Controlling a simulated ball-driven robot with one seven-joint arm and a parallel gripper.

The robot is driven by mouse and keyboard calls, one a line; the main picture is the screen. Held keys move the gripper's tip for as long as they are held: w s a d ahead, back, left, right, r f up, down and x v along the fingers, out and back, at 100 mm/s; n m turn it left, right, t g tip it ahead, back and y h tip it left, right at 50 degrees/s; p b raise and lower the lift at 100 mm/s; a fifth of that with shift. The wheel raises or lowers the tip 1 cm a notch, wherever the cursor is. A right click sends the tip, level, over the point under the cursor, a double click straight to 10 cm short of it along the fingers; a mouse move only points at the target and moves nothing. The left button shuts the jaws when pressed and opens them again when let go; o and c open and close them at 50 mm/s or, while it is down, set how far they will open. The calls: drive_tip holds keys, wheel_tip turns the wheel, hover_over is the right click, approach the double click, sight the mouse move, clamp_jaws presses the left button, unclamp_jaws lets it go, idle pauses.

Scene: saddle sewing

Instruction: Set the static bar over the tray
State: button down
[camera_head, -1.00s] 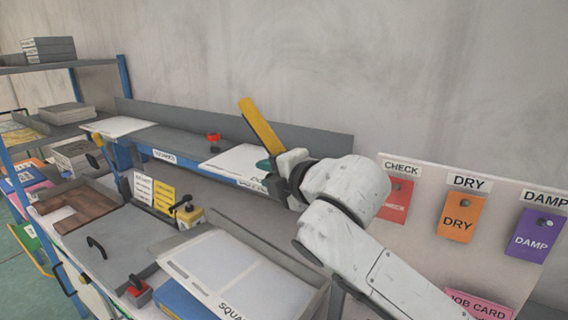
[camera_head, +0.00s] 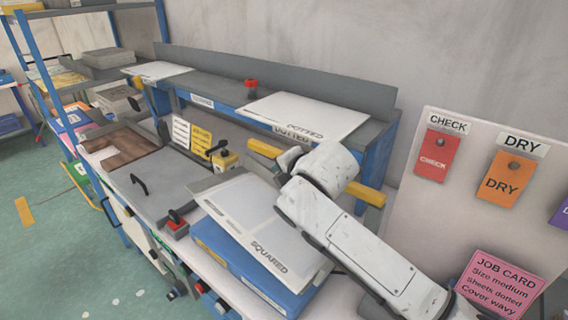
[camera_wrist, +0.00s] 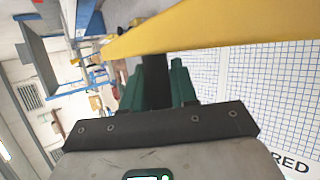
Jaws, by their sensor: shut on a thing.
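The static bar is a long yellow bar (camera_head: 264,148). My gripper (camera_head: 288,160) is shut on it, and the bar sticks out on both sides of my white wrist, its other end to the right. It is held up behind and above the squared sheets (camera_head: 258,225). In the wrist view the yellow bar (camera_wrist: 215,28) crosses in front of the green fingers (camera_wrist: 165,85), with a blue-gridded sheet (camera_wrist: 255,85) below it. The grey tray edge (camera_head: 203,184) shows beside the squared sheets; my arm hides part of this area.
A raised blue-framed shelf behind bears dotted sheets (camera_head: 305,115) and a red knob (camera_head: 251,84). A blue box (camera_head: 248,272) is under the squared sheets. A grey lidded unit (camera_head: 165,180) is left. A tag board (camera_head: 450,200) with a pink job card stands right.

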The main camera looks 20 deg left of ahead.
drive_tip(key=shift+w+d+f+h, duration=0.1)
drive_tip(key=shift+d+f+h, duration=0.2)
drive_tip(key=shift+f, duration=0.25)
drive_tip(key=shift+d+f+h, duration=0.3)
drive_tip(key=shift+f, duration=0.25)
drive_tip(key=c, duration=1)
unclamp_jaws()
drive_tip(key=shift+w+d, duration=0.1)
drive_tip(key=shift+r, duration=0.15)
drive_tip(key=shift+r+b+v, duration=0.2)
drive_tip(key=shift+b+v, duration=0.7)
drive_tip(key=shift+v, duration=4.55)
